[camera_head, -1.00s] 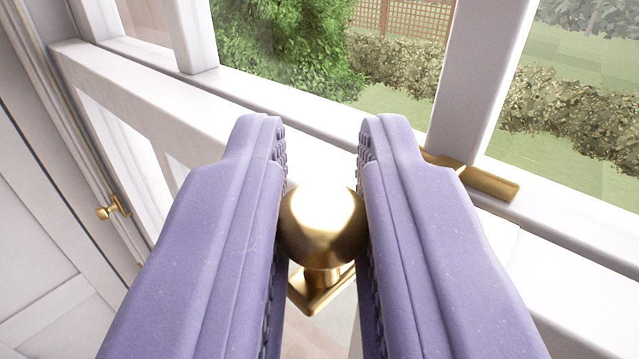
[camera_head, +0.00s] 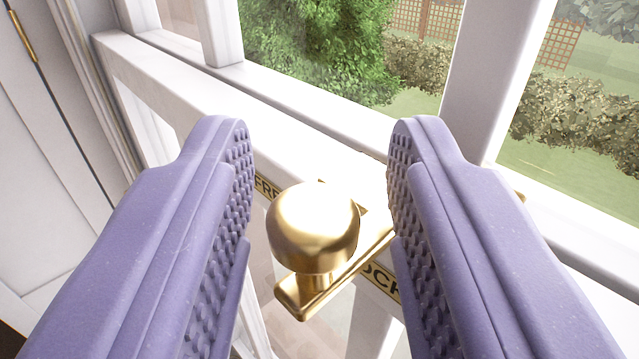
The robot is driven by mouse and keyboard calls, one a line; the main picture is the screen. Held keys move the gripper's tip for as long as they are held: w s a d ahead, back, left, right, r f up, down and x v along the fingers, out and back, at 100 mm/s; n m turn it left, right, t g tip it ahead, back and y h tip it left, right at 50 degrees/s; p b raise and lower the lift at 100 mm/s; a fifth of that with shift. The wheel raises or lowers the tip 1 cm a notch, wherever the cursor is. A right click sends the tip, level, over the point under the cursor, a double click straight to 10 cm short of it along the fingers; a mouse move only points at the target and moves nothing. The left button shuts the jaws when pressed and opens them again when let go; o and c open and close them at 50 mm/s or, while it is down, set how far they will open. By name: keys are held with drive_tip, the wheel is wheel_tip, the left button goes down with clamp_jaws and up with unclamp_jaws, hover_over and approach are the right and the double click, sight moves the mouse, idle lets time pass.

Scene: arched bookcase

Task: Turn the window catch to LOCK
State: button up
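The window catch has a round brass knob (camera_head: 312,226) on a flat brass lever (camera_head: 297,301). The lever slants from lower left to upper right across the white window rail. A label partly reading "FRE" (camera_head: 266,187) shows to the left above the lever. Another label partly reading "OCK" (camera_head: 382,280) shows to the right below it. My gripper (camera_head: 318,128) is open, with one purple finger on each side of the knob. Gaps show between the knob and both fingers. The finger on the right hides part of the rail and the label's end.
A white upright window post (camera_head: 490,75) rises behind the right finger. A white panelled surface stands at the left. Glass panes show a bush (camera_head: 315,50) and hedge outside.

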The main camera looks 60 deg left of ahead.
drive_tip(key=p+v, duration=0.1)
drive_tip(key=v, duration=0.7)
drive_tip(key=shift+f, duration=0.1)
idle(0.4)
